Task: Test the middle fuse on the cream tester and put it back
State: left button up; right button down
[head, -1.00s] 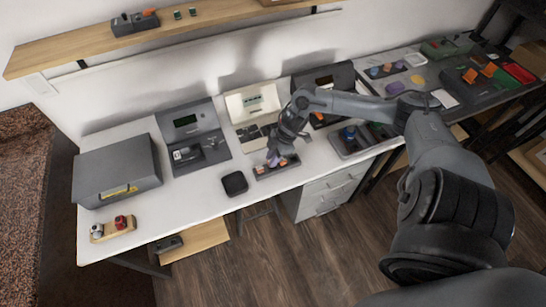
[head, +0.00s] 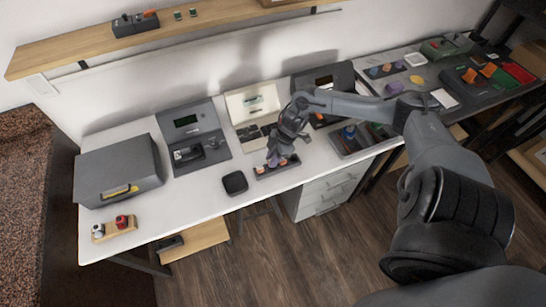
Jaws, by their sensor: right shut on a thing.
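My right gripper (head: 274,157) points down over the middle of the rack and is shut on a purple fuse (head: 273,161). Whether this fuse still sits in its slot is too small to tell. Another orange-pink fuse (head: 284,161) shows at the right, partly hidden by the gripper. My left gripper is out of view.
A black square pad (head: 235,183) lies just left of the rack. A grey device with a screen (head: 194,136) stands left of the tester, and a grey case (head: 118,170) is further left. A tray (head: 350,148) lies to the right.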

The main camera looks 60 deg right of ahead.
dwell(0.4)
jog(key=shift+f, duration=0.4)
dwell(0.4)
jog(key=shift+f, duration=0.1)
dwell(0.5)
jog(key=shift+f, duration=0.15)
dwell(0.6)
jog(key=shift+f, duration=0.35)
dwell(0.4)
jog(key=c, duration=0.9)
grip_release()
jog(key=shift+o, duration=0.4)
